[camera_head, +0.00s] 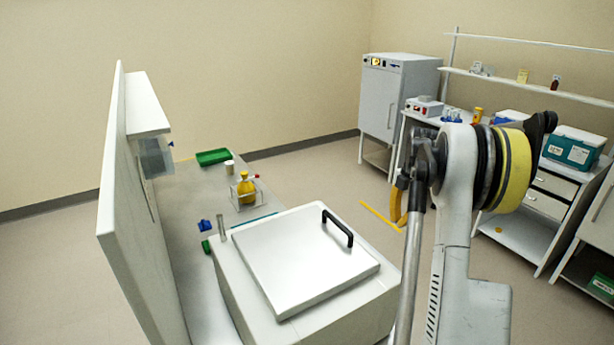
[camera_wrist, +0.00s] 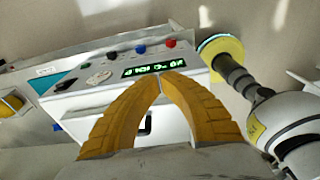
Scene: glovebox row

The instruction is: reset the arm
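My gripper shows in the wrist view (camera_wrist: 160,82), with its two ridged orange-yellow fingers curving inward until their tips meet. I see nothing held between them. In the head view my arm stands up at the right of the middle, and an orange-yellow curved part beside it looks like a finger (camera_head: 397,205). It is raised to the right of the white box lid (camera_head: 305,265) and appears apart from it. The rest of the gripper is hidden behind my arm there.
A black handle (camera_head: 337,229) rises from the lid. A bench holds a yellow flask (camera_head: 246,188) and a green tray (camera_head: 213,157). An upright white panel (camera_head: 135,200) stands left. A display panel (camera_wrist: 152,68) with knobs lies beyond my fingertips. Shelves and a cabinet (camera_head: 392,100) stand behind.

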